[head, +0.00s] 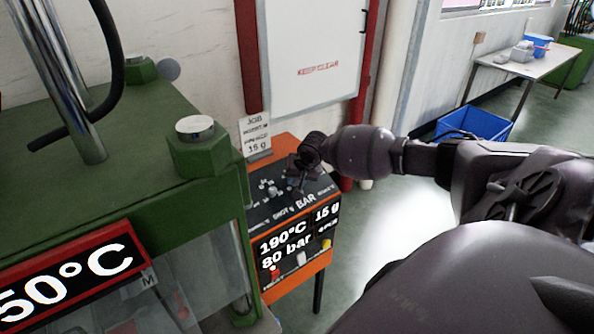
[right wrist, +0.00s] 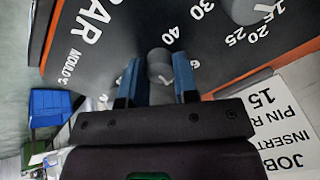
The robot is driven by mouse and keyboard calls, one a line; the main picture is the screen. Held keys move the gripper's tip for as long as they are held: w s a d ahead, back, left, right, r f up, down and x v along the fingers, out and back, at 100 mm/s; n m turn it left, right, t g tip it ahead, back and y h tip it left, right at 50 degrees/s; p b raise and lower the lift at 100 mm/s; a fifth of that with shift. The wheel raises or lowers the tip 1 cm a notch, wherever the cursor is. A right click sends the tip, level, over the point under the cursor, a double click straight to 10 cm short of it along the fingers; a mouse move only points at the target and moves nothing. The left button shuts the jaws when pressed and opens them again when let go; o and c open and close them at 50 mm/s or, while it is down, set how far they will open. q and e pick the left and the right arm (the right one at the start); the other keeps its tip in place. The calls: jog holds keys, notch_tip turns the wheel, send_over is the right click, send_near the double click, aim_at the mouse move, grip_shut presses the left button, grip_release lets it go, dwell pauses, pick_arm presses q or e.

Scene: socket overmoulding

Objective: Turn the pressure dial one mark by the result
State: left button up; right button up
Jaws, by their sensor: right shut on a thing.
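My right gripper (head: 300,172) reaches in from the right over the sloped top of the orange control box in the head view. In the right wrist view its two blue fingers (right wrist: 159,82) are shut on a grey round dial knob (right wrist: 160,62), one finger on each side. The numbers 30 and 40 are printed near this knob, and a large "BAR" (right wrist: 88,18) stands at the upper left of the panel. The knob's pointer and exact setting cannot be made out. The panel display (head: 285,248) reads 190°C, 80 bar and 15 g. My left gripper is out of view.
Another grey knob (right wrist: 246,8) with 15, 20 and 25 sits beyond the gripped one. A job card (head: 256,137) stands behind the box. A green press (head: 100,150) is close on the left, its display reading 50°C. A blue crate (head: 480,125) lies on the floor further back.

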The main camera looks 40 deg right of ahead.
jog(key=shift+m+p, duration=0.65)
jog(key=shift+m, duration=0.05)
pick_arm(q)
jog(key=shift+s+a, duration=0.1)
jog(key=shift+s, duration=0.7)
pick_arm(e)
jog(key=shift+m, duration=2.2)
jog(key=o, duration=0.9)
jog(key=shift+o, duration=0.2)
jog(key=shift+s+r, duration=0.1)
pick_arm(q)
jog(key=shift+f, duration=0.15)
pick_arm(e)
jog(key=v, duration=1)
jog(key=shift+s+r, duration=0.15)
jog(key=shift+r, duration=0.05)
